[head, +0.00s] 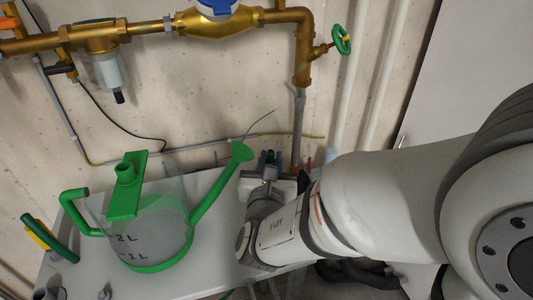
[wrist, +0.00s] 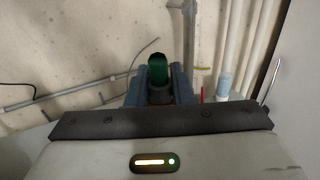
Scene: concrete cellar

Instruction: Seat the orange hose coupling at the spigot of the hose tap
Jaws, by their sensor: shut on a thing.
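My gripper (head: 270,160) is in front of the back wall, past the watering can's spout. In the wrist view its blue-grey fingers (wrist: 159,90) are shut on a dark green, round-ended thing (wrist: 158,70) that stands up between them. I see no clear orange on it, so I cannot tell whether it is the hose coupling. A valve with a green handwheel (head: 342,40) sits on the brass pipe (head: 303,60) at upper right. I cannot make out the spigot of the hose tap. My arm and gripper body hide the area below and behind the fingers.
A clear watering can (head: 160,215) with green handle and spout stands on the white bench (head: 200,286), left of my gripper. A grey vertical pipe (head: 299,120) runs down behind the gripper. A blue-and-white cylinder (wrist: 223,85) is right of the fingers. A thin cable crosses the wall.

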